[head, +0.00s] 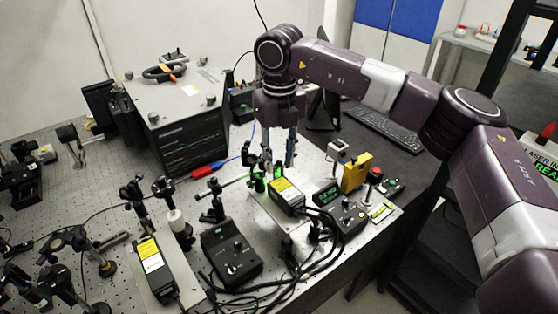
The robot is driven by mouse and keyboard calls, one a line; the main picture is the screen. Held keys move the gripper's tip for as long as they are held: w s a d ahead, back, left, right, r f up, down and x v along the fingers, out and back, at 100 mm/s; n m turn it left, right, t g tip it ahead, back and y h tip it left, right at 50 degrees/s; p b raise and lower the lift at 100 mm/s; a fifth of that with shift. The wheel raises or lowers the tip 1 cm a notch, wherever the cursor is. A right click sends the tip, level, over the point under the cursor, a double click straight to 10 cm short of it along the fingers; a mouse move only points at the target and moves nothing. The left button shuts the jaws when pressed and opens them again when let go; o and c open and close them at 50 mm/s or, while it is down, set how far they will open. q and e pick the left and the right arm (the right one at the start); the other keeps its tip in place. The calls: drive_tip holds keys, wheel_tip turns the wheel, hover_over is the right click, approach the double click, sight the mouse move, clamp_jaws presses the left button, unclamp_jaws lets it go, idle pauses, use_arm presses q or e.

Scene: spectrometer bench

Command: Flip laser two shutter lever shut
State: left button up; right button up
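Two black laser heads with yellow labels sit on the bench, one (288,193) right of centre and one (151,262) at the lower left. I cannot read which is laser two. Small green-lit parts (260,183) show at the far end of the right-hand laser; a shutter lever is too small to make out. My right gripper (279,158) points down just above and behind that end. Its two fingers look apart with nothing between them. Whether they touch anything cannot be told. My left gripper is out of view.
A large grey box (185,110) stands behind on the left. A black controller (231,253) sits between the lasers, with loose cables around it. A small display box (325,196) and a yellow block (355,172) stand right of the right-hand laser. Optics mounts crowd the left.

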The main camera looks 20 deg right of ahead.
sight(279, 163)
wheel_tip(279, 163, up, 11)
drive_tip(key=shift+s+a+r, duration=0.15)
drive_tip(key=shift+s, duration=0.15)
